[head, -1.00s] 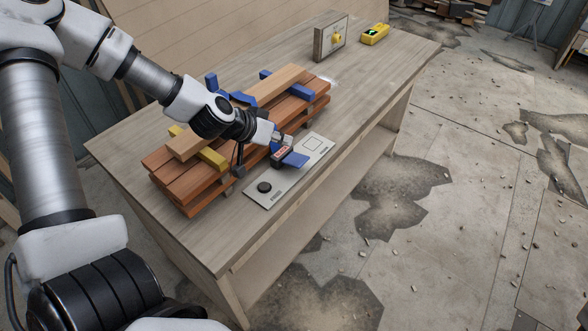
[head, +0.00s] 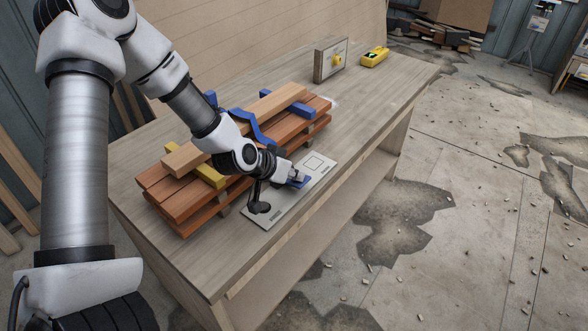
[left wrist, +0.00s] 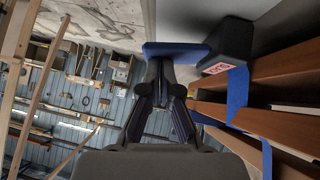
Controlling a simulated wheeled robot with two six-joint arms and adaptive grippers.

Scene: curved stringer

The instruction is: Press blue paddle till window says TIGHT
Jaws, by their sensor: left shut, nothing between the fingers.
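The blue paddle (head: 302,183) sticks out over the pale panel (head: 314,177) at the front of the wood stack. In the left wrist view the blue paddle (left wrist: 172,50) joins a dark housing (left wrist: 232,42). The housing's small window (left wrist: 216,68) carries reddish marks that I cannot read. My left gripper (head: 297,177) is shut and empty at the paddle. In the left wrist view its fingertips (left wrist: 160,64) meet the paddle's edge in the picture; I cannot tell whether they press it. In the head view my arm hides the housing and window.
Stacked reddish boards (head: 186,203) with blue and yellow clamps lie behind the panel on the workbench (head: 365,90). The bench between is mostly clear.

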